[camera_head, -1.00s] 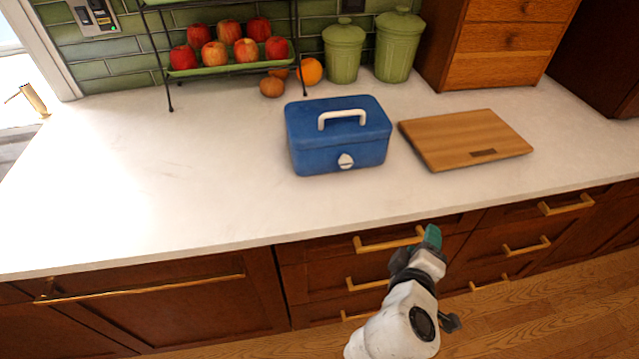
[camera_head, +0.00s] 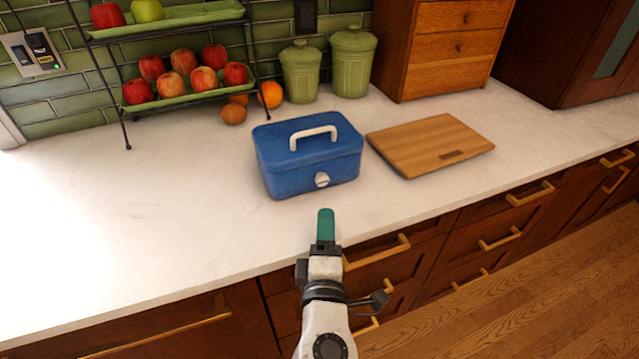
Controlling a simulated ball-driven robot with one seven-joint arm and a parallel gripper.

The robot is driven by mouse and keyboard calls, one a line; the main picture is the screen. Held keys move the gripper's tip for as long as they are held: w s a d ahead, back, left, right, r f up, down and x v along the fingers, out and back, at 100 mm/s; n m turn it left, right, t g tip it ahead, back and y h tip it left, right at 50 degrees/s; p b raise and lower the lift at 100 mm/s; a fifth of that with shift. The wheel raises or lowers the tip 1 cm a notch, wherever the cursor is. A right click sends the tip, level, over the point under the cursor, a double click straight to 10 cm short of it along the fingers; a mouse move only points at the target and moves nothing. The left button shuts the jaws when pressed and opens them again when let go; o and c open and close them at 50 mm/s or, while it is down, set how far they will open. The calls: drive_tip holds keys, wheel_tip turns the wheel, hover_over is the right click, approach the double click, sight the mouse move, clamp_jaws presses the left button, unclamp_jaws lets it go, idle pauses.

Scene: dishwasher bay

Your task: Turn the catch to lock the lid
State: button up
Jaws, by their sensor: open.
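The blue box (camera_head: 290,168) stands on the white counter with its lid down and a white handle (camera_head: 313,133) on top. The white catch (camera_head: 322,180) is on its front face, near the middle. Whether the catch is turned is too small to tell. My gripper (camera_head: 326,222) is just in front of the box, over the counter's front edge, below the catch in the picture and apart from it. Its green fingers overlap from this view. It is open and holds nothing.
A wooden board (camera_head: 430,145) lies right of the box. A tiered fruit rack (camera_head: 180,98) stands behind left, with loose fruit beside it. Two green canisters (camera_head: 301,72) and a wooden drawer cabinet (camera_head: 450,50) stand at the back. The counter (camera_head: 120,210) left of the box is clear.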

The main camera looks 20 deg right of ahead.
sight(322, 183)
drive_tip(key=shift+w+a, duration=0.15)
drive_tip(key=shift+w, duration=0.4)
drive_tip(key=shift+w+r, duration=0.15)
drive_tip(key=shift+w, duration=0.15)
drive_tip(key=p+x, duration=0.1)
drive_tip(key=x, duration=0.9)
drive_tip(key=shift+c, duration=0.5)
drive_tip(key=c, duration=1)
drive_tip(key=shift+o, duration=0.2)
